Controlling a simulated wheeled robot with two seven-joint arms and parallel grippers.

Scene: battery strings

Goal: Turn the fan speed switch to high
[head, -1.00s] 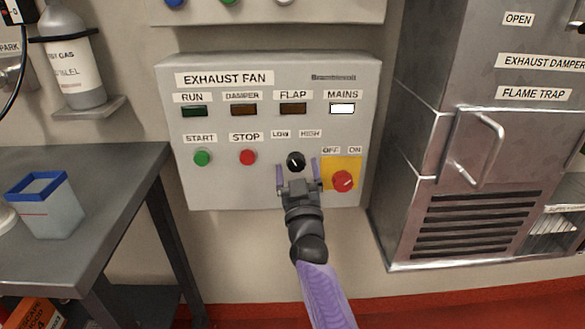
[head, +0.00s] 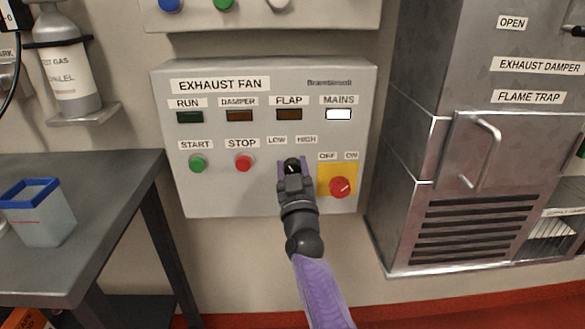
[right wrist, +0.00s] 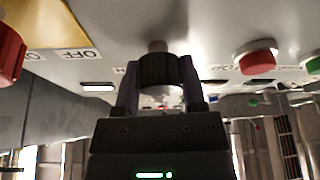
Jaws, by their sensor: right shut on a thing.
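The fan speed switch (head: 292,164) is a small black knob under the LOW and HIGH labels on the grey EXHAUST FAN panel (head: 230,192). My right gripper (head: 292,170) is shut on this knob, with a purple finger on each side. In the right wrist view the dark knob (right wrist: 158,70) sits between the fingertips, and the panel fills the top of the picture. The gripper partly hides the knob in the head view, and I cannot tell clearly which label its pointer faces. My left gripper is not in view.
A red OFF/ON rotary switch (head: 340,187) on a yellow plate is close to the right of my gripper. The red STOP button (head: 244,162) and green START button (head: 197,163) are to the left. A metal cabinet (head: 470,150) stands at right, a grey table (head: 110,190) at left.

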